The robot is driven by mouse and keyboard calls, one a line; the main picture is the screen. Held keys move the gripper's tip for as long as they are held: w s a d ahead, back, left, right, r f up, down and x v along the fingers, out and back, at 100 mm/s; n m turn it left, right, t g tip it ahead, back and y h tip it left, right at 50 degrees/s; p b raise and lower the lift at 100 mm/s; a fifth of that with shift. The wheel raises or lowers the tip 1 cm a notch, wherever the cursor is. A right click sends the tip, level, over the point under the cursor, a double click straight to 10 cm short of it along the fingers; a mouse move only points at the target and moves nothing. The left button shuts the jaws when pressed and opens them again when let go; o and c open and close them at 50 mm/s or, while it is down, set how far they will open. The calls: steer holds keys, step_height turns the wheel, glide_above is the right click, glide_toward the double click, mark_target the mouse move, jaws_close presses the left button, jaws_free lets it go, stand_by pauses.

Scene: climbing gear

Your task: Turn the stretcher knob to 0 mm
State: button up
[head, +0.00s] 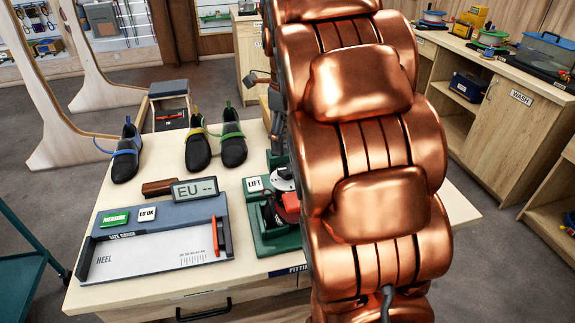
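A green device (276,246), partly hidden by my copper arm, stands at the table's right part beside a "LIFT" label (255,184). It carries a red and black part (288,203) and a pale round dial (283,178). I cannot tell which part is the stretcher knob or what it reads; no mm mark is legible there. My arm fills the middle right of the head view. My gripper cannot be made out and seems hidden behind the arm.
A brown brush (158,187) lies near the display. A "WASH" bench (505,110) stands at right.

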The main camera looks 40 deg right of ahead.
mark_target(287, 168)
steer(key=shift+f+p, duration=0.7)
steer(key=shift+f, duration=3.15)
steer(key=c, duration=1.1)
